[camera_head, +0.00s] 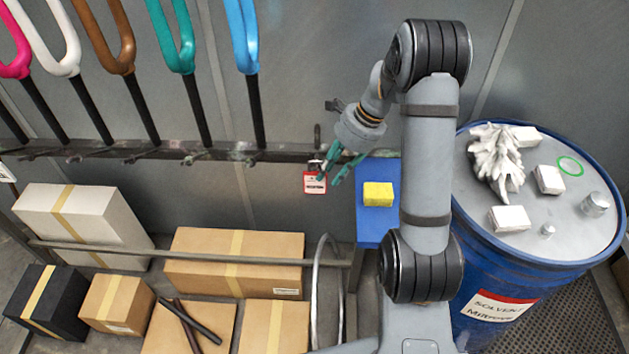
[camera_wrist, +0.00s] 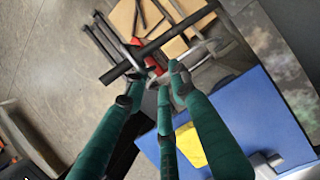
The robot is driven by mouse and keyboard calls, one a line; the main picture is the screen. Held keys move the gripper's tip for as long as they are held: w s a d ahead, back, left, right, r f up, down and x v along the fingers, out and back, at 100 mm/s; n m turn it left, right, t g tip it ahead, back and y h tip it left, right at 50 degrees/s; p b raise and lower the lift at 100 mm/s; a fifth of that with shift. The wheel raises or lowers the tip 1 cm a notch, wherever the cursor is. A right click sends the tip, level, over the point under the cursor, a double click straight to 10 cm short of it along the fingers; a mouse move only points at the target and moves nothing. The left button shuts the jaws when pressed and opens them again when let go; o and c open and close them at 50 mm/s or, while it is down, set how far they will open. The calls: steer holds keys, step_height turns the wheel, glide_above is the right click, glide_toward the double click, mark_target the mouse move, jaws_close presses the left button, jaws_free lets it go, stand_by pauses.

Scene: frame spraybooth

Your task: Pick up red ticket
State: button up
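The red ticket (camera_head: 315,183) is a small red-and-white tag. It hangs at the dark wall rail, left of the blue panel. My gripper (camera_head: 331,172) has green fingers and is just right of the ticket in the head view. In the wrist view my gripper (camera_wrist: 150,84) has its fingers spread, with a gap between the left finger and the other two. Nothing is visibly held. Whether a fingertip touches the ticket cannot be told.
The dark rail (camera_head: 150,151) with coloured-handled tools runs along the wall. A yellow sponge (camera_head: 378,194) lies on the blue panel (camera_head: 368,226). Cardboard boxes (camera_head: 235,262) stand below left behind a metal bar. A blue solvent drum (camera_head: 530,270) stands at right with items on top.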

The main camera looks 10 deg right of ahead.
mark_target(325, 180)
steer(key=x, duration=0.5)
steer(key=shift+a+f, duration=0.15)
steer(key=shift+f, duration=0.1)
steer(key=c, duration=0.3)
jaws_close()
